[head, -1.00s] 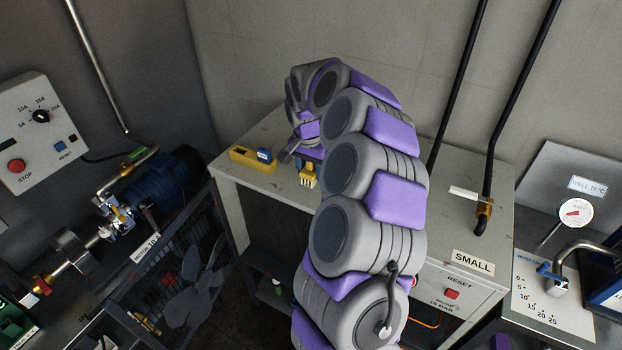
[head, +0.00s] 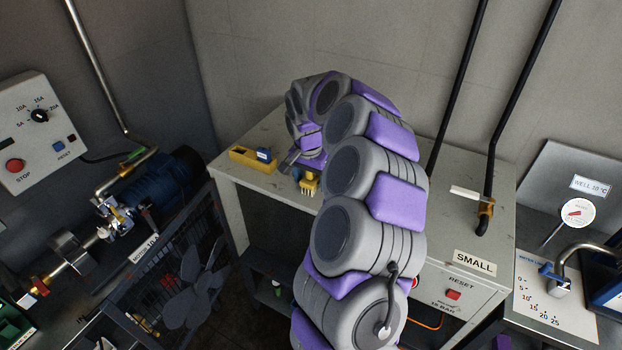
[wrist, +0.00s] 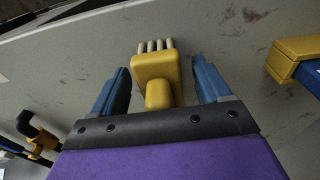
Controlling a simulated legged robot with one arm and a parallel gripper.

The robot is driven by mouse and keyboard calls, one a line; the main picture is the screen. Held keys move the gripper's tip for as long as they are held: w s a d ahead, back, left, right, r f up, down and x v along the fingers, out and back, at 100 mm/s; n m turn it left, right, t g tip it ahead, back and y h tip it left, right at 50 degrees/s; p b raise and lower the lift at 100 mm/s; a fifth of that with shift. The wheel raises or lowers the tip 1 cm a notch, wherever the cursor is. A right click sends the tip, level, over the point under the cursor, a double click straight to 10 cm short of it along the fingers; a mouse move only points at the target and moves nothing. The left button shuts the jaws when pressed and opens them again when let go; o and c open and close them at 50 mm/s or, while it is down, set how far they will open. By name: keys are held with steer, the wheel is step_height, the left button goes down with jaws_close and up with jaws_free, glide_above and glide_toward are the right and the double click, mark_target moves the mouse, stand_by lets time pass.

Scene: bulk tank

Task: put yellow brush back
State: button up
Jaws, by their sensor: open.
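The yellow brush (head: 309,184) with pale bristles is at the grey cabinet top, near its front edge. In the wrist view the brush (wrist: 157,78) lies between my two blue fingers, bristles pointing away from my palm. My gripper (wrist: 160,66) is open, with a gap on each side of the brush. In the head view my arm partly hides the gripper and brush. I cannot tell whether the brush touches the cabinet top. A yellow holder (head: 246,160) with a blue block on it stands left of the brush; it also shows at right in the wrist view (wrist: 290,55).
The grey cabinet top (head: 440,185) has free room at the middle, partly behind my arm. A black pipe with a brass fitting (head: 485,208) stands at its right. A blue motor (head: 160,185) and a dark mesh cage (head: 180,265) are to the left.

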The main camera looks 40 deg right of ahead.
steer(key=shift+r, duration=0.1)
steer(key=r, duration=0.3)
steer(key=r+p, duration=0.1)
steer(key=r, duration=0.3)
steer(key=a+r+p, duration=0.1)
steer(key=r, duration=0.3)
steer(key=shift+s, duration=0.15)
steer(key=shift+a+r, duration=0.1)
steer(key=shift+r, duration=0.4)
steer(key=s+a+r+n, duration=0.1)
steer(key=s+a+n, duration=0.4)
steer(key=a, duration=0.5)
steer(key=s+a+r+n, duration=0.2)
steer(key=s+a+n, duration=0.2)
steer(key=s+a, duration=0.5)
steer(key=s+a+f+n+g, duration=0.1)
steer(key=s+a+f+n, duration=0.1)
steer(key=s, duration=0.7)
steer(key=s+a+f+n+g+y, duration=0.1)
steer(key=s+a+f, duration=0.3)
steer(key=s, duration=0.5)
steer(key=shift+s+a+f+n, duration=0.15)
steer(key=shift+a+f+n, duration=0.1)
steer(key=shift+a+n, duration=0.8)
steer(key=shift+a+m, duration=0.25)
